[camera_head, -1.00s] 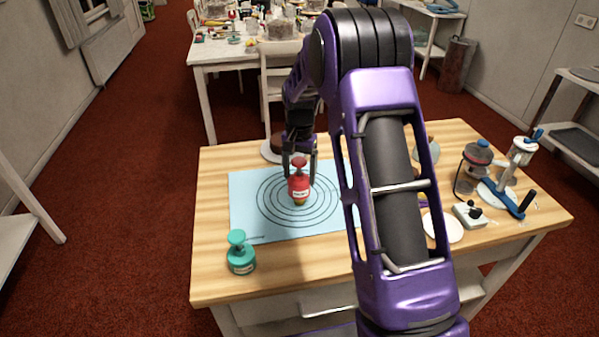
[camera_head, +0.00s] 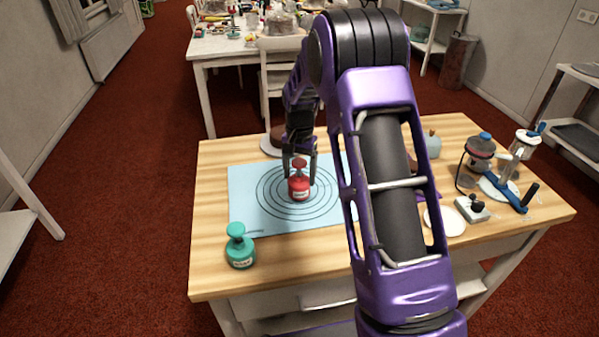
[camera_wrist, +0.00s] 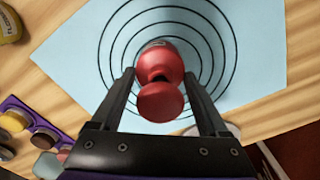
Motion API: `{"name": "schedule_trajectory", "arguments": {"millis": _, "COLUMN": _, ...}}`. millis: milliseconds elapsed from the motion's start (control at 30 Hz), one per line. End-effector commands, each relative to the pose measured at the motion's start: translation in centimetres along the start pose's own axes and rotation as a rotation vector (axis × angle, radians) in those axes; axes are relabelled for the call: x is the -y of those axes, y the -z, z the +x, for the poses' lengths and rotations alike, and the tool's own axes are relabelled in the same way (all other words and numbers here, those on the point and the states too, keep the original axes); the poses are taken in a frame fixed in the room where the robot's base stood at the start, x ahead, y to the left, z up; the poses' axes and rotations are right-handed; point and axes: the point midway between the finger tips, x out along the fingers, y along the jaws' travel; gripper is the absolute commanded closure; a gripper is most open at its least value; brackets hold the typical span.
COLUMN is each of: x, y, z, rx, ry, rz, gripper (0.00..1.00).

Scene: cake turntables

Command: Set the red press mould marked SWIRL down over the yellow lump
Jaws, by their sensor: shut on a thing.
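The red press mould (camera_head: 299,188) stands upright over the rings of the pale blue mat (camera_head: 244,198), with a white label on its front too small to read. It also shows from above in the wrist view (camera_wrist: 160,66). My gripper (camera_head: 300,175) is shut on the red mould, with one finger on each side of it. The yellow lump is not visible now; the mould hides the place where it showed. I cannot tell whether the mould's rim touches the mat.
A teal press mould (camera_head: 240,248) stands at the table's front left. A lidded jar (camera_head: 481,150), a blue-handled device (camera_head: 512,195) and a white disc (camera_head: 444,221) are at right. The wrist view shows a yellow labelled object (camera_wrist: 9,24) and a purple tray (camera_wrist: 62,138) of coloured lumps.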

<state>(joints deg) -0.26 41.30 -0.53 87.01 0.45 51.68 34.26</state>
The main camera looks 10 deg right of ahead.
Motion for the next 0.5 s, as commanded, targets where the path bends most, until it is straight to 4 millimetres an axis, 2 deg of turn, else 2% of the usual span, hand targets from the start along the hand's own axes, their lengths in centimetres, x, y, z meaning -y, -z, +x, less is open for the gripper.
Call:
{"name": "schedule_trajectory", "arguments": {"millis": 333, "x": 0.00, "y": 0.00, "z": 1.13, "rx": 0.000, "ry": 0.000, "rz": 0.000, "gripper": 0.89}}
{"name": "schedule_trajectory", "arguments": {"millis": 367, "x": 0.01, "y": 0.01, "z": 1.02, "rx": 0.000, "ry": 0.000, "rz": 0.000, "gripper": 0.19}}
{"name": "schedule_trajectory", "arguments": {"millis": 467, "x": 0.01, "y": 0.01, "z": 0.99, "rx": 0.000, "ry": 0.000, "rz": 0.000, "gripper": 0.01}}
{"name": "schedule_trajectory", "arguments": {"millis": 500, "x": 0.01, "y": 0.01, "z": 0.98, "rx": 0.000, "ry": 0.000, "rz": 0.000, "gripper": 0.00}}
